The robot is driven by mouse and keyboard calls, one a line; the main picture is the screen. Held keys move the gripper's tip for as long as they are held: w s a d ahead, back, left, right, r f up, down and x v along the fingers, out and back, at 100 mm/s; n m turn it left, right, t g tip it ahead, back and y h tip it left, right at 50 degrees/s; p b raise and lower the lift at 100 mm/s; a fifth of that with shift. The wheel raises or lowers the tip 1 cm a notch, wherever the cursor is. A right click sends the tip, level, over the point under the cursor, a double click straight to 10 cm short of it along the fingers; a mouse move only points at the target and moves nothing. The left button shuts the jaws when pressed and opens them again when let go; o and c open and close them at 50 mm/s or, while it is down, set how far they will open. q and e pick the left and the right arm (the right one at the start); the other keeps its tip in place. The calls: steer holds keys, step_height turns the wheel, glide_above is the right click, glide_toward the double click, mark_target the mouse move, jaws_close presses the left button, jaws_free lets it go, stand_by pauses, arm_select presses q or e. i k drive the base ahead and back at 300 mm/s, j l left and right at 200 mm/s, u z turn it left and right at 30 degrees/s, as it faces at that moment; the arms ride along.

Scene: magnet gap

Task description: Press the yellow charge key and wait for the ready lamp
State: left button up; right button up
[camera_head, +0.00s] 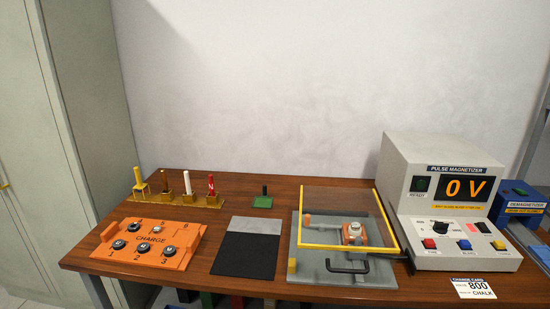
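The pulse magnetizer (398,190), a pale grey box, stands at the right of the table. Its display (466,188) reads 0 V in orange. The ready lamp (420,184) left of the display is a dark green disc and looks unlit. On the sloped front panel sit a red key (429,243), a blue key (464,244) and, at the right, a yellow key (498,245). The labels under the keys are too small to read surely. A dark knob or switch (482,227) is above them. Neither of my grippers shows in this view.
A card reading 800 (474,288) lies before the magnetizer. Left of it is a grey fixture (306,265) with a yellow-edged clear guard (345,248). An orange tray (186,232), a dark mat (241,262) and a yellow rack (205,203) lie further left. A blue demagnetizer (519,197) stands far right.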

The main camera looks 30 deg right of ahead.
mark_target(498, 245)
steer(key=z, duration=2.15)
